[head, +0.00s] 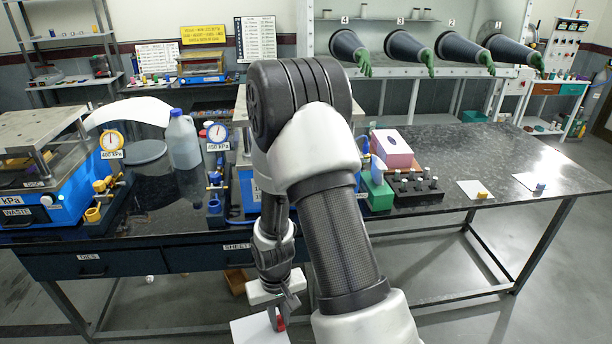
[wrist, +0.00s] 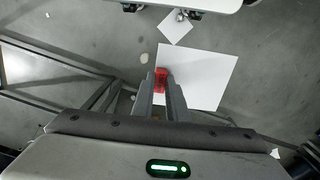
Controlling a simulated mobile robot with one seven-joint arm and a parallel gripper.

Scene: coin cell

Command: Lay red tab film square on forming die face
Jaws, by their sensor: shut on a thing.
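My gripper (head: 277,312) hangs low in front of the table's front edge, over the floor. In the wrist view its two fingers (wrist: 160,84) are closed on the red tab (wrist: 161,78) of a white film sheet (wrist: 205,75). The sheet extends to the right of the fingers and looks flat and slightly turned. In the head view the film (head: 258,332) shows at the bottom edge, partly cut off, with the red tab (head: 281,323) at the fingertips. I cannot tell which part is the forming die; my arm hides the middle of the table.
A blue press (head: 40,205) with a metal plate stands at the left; another blue unit (head: 246,190) is partly behind my arm. A bottle (head: 183,142), gauges, a pink box (head: 393,148) and a black rack (head: 415,188) stand on the dark table (head: 480,165).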

